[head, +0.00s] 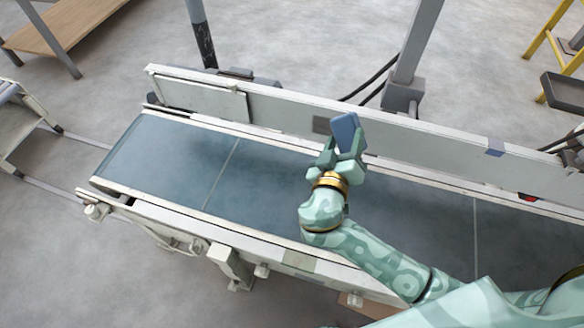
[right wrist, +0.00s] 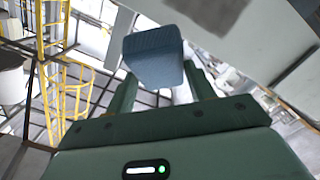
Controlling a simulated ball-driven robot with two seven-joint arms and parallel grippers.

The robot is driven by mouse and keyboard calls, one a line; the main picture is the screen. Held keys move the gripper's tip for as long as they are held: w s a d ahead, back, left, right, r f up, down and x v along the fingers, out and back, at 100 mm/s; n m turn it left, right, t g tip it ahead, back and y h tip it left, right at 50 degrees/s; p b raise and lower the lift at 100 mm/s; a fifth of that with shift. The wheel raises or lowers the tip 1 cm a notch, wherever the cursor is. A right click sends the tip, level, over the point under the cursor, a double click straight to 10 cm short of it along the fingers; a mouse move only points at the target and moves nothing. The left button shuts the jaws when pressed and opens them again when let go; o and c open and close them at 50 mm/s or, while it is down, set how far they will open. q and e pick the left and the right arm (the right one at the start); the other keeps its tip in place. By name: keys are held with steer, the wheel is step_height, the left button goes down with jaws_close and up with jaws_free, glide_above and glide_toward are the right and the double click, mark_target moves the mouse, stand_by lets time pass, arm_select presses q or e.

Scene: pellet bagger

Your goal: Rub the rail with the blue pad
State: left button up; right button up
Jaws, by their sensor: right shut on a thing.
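My right gripper (head: 342,160) is shut on the blue pad (head: 345,127) above the conveyor belt, close to the rail (head: 280,108) along the belt's far side. In the head view the pad overlaps the rail; I cannot tell whether it touches. In the right wrist view the pad (right wrist: 153,58) sits between the fingers (right wrist: 158,88), with a pale surface beyond it that may be the rail. My left gripper is not in view.
The dark belt (head: 170,160) runs across the view and is bare. A grey post (head: 410,60) and a dark-based post (head: 202,35) stand behind the rail. A wooden bench (head: 60,25) is at the far left, a yellow frame (head: 545,40) at the far right.

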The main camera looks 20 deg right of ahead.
steer(key=w+a+f+n+t+y+b, duration=0.3)
steer(key=a+f+t+b, duration=0.1)
steer(key=f+b, duration=0.15)
steer(key=w+a+f+n+t+y+b, duration=0.2)
steer(key=a+f+n+t+b, duration=0.15)
steer(key=f, duration=0.25)
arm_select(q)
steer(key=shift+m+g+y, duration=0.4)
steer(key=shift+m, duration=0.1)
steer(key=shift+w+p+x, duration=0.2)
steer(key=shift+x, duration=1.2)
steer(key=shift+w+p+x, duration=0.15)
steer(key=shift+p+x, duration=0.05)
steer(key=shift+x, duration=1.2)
arm_select(e)
steer(key=shift+w+d, duration=0.45)
steer(key=shift+w, duration=0.45)
steer(key=shift+w+d, duration=0.5)
steer(key=shift+w, duration=0.35)
steer(key=shift+w+d, duration=0.45)
steer(key=shift+w, duration=0.45)
arm_select(q)
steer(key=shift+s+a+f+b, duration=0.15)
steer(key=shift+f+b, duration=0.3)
steer(key=shift+b, duration=0.05)
arm_select(e)
steer(key=shift+w+d, duration=0.55)
steer(key=shift+w, duration=0.2)
